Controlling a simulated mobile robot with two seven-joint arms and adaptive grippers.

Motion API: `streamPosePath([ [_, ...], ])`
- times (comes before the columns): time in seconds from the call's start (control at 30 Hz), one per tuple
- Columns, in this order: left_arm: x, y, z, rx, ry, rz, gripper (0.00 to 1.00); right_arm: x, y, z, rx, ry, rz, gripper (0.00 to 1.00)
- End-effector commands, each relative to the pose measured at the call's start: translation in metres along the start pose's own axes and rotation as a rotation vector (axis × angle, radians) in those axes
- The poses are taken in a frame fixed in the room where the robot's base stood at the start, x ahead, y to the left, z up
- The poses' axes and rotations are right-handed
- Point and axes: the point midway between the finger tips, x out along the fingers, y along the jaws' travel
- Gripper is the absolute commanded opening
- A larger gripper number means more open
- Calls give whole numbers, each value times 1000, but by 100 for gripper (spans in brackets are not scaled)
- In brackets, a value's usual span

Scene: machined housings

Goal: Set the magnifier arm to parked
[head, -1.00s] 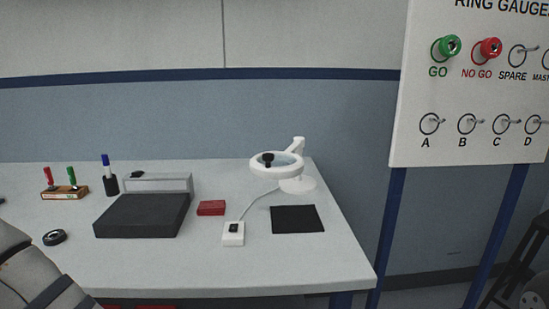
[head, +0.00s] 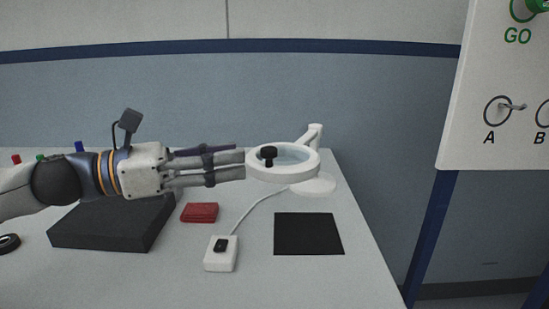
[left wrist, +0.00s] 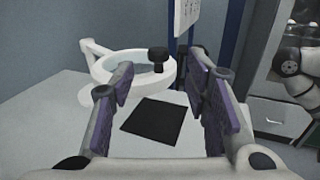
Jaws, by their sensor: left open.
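The white magnifier arm (head: 316,140) stands on a round base (head: 313,186) at the back right of the table. Its ring-shaped lens head (head: 283,175) points left over the table, with a black knob (head: 268,155) on it. My left gripper (head: 243,165) comes in level from the left, its fingertips right beside the ring's left side; the head view does not show whether they touch. In the left wrist view the knob (left wrist: 158,60) lies ahead between the open, empty fingers (left wrist: 160,90). My right gripper is not seen in the head view.
A black mat (head: 309,234) lies in front of the magnifier. A white switch box (head: 221,255) with a cable, a red block (head: 199,212) and a dark slab (head: 105,228) lie to the left.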

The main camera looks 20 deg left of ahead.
Motion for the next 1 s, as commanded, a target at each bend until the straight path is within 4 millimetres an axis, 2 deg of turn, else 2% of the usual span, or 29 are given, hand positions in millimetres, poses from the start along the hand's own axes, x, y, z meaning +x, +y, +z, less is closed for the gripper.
streamPosePath([
  [0.03, 16, 1, -17, -14, 16, -6, 43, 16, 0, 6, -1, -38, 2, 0],
  [0.2, 53, 0, -12, -10, 10, -4, 43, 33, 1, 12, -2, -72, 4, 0],
  [0.3, 67, 0, -8, -6, 8, -2, 43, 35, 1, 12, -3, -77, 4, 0],
  [0.43, 74, 0, -5, -4, 5, -1, 43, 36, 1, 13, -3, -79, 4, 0],
  [0.63, 74, 0, -4, -2, 4, 0, 43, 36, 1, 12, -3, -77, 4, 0],
  [0.67, 74, 0, -4, -2, 4, 0, 41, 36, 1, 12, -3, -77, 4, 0],
  [0.83, 74, 1, -4, -2, 4, 2, 2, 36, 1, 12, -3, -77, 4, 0],
  [1.0, 74, 2, -3, -1, 4, 6, 0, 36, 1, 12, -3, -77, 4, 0],
])
